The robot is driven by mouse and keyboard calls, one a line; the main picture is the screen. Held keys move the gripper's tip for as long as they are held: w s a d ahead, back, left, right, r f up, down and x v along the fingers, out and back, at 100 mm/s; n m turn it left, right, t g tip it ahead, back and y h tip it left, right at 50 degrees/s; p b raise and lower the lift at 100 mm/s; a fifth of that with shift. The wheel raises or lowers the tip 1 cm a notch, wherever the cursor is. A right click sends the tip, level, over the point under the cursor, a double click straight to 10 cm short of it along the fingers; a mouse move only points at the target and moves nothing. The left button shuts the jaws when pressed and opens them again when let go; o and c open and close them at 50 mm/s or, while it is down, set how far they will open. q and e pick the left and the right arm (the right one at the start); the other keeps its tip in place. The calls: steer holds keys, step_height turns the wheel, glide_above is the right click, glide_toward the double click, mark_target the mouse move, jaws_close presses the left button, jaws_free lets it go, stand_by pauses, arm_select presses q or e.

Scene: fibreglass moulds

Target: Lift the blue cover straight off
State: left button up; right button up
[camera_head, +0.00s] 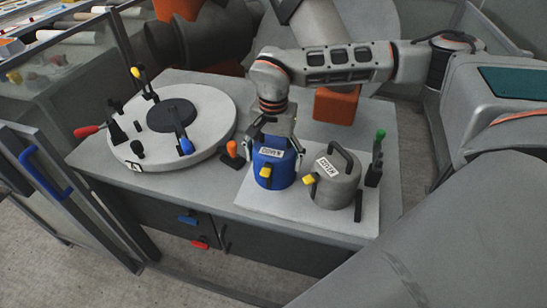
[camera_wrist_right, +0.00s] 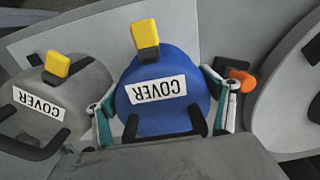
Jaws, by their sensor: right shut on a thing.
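The blue cover (camera_head: 273,172) has a white "COVER" label and a yellow tab on its side. It stands at the left part of a pale plate (camera_head: 300,214) on the grey table. In the right wrist view the blue cover (camera_wrist_right: 150,100) fills the middle, with a black handle at its near edge. My right gripper (camera_head: 274,146) comes down from above and is shut on the blue cover, one finger on each side. I cannot tell whether the cover is raised at all. My left gripper does not show.
A grey cover (camera_head: 338,182) with a yellow tab stands close to the right. A green-knobbed clamp (camera_head: 376,160) is beyond it. An orange-knobbed clamp (camera_head: 232,150) is just left of the blue cover. A round pale mould (camera_head: 205,105) with several clamps lies left. An orange block (camera_head: 336,106) is behind.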

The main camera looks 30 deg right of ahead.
mark_target(273, 147)
steer(key=shift+r, duration=0.15)
steer(key=shift+r+p, duration=2.35)
steer(key=shift+r, duration=0.05)
steer(key=shift+r, duration=0.1)
